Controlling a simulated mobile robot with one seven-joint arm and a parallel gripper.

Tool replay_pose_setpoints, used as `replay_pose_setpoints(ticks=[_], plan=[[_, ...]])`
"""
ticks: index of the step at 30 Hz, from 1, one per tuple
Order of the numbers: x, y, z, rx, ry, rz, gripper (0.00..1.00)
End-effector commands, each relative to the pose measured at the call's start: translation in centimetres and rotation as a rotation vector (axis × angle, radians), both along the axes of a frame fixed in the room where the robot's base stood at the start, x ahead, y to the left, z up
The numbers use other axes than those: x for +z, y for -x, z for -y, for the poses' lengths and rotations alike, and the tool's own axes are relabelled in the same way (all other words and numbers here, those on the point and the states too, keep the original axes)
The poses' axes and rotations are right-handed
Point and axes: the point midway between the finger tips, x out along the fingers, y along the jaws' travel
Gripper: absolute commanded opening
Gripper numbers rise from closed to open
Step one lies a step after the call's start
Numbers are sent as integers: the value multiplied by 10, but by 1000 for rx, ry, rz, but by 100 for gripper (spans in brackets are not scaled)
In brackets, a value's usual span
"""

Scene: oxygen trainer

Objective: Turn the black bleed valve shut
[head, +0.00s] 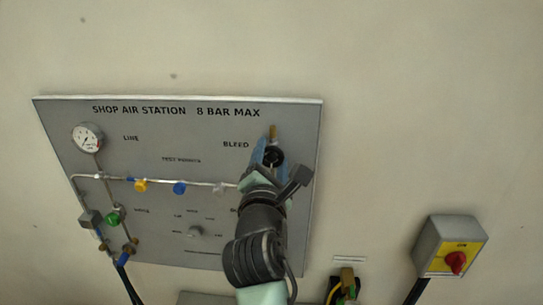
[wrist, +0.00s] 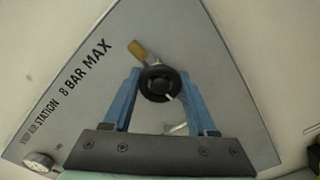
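The black bleed valve (wrist: 158,83) is a round knob with a white mark pointing to the lower right in the wrist view. A brass fitting (wrist: 137,50) sticks out beside it at the upper left. My gripper (wrist: 159,78) has its two blue fingers on either side of the knob, and the knob fills the space between the fingertips.
The grey panel (head: 180,135) carries a gauge (head: 87,137), a pipe with a yellow knob (head: 140,185) and a blue knob (head: 179,187), and a green knob (head: 113,218). A yellow box with a red switch (head: 456,262) is at the lower right. The wall above is bare.

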Motion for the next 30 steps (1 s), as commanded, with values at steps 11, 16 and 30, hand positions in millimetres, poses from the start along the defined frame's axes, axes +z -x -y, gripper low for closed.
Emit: replay_pose_setpoints(ticks=[11, 16, 30], plan=[[-1, 0, 0, 0, -10, -1, 2], [-1, 0, 0, -1, -60, 4, 2], [-2, 0, -1, 1, -433, 36, 2]])
